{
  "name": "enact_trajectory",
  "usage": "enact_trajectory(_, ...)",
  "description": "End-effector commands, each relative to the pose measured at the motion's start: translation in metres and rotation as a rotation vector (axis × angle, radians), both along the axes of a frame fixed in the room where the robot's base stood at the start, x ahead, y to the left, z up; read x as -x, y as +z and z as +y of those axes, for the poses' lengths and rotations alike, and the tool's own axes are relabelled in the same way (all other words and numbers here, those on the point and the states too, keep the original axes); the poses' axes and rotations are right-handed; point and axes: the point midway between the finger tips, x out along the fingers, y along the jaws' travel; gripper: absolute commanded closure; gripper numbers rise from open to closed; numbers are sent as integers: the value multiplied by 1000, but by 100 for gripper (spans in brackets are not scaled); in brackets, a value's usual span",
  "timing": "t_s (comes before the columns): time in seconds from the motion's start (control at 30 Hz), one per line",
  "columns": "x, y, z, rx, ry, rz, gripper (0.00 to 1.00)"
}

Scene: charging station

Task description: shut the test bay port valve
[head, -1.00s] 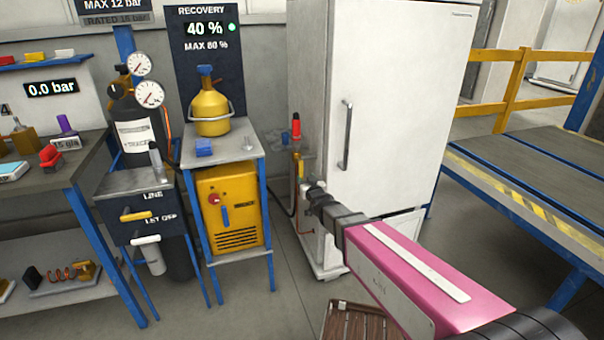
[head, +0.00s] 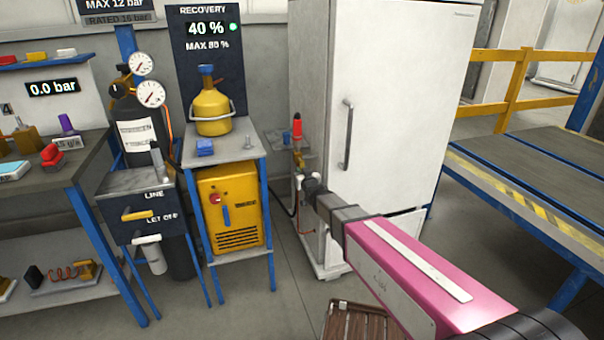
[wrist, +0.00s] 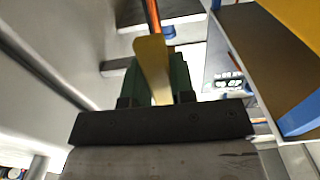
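The port valve's yellow lever (wrist: 153,68) stands between the green finger pads of my gripper (wrist: 160,88) in the wrist view. The pads lie close on both sides of the lever with no clear gap, so my gripper appears shut on it. In the head view my gripper (head: 303,183) is at the valve, in front of the white cabinet's left edge. The fingers and wrist hide most of the valve body there, and the lever's exact angle is hard to read.
The white cabinet (head: 385,110) stands close to the right of my gripper. A yellow recovery unit (head: 232,205) on a blue-legged stand is to the left. A red-topped fitting (head: 297,128) rises just above the valve. A wooden crate (head: 352,320) lies on the floor below my arm.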

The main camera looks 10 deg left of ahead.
Motion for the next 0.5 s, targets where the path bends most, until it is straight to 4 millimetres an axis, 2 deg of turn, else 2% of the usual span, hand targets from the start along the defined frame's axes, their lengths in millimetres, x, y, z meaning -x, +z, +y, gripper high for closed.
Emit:
enact_trajectory(0.27,2,0,2,-42,1,26,100)
enact_trajectory(0.5,5,1,7,-171,1,105,100)
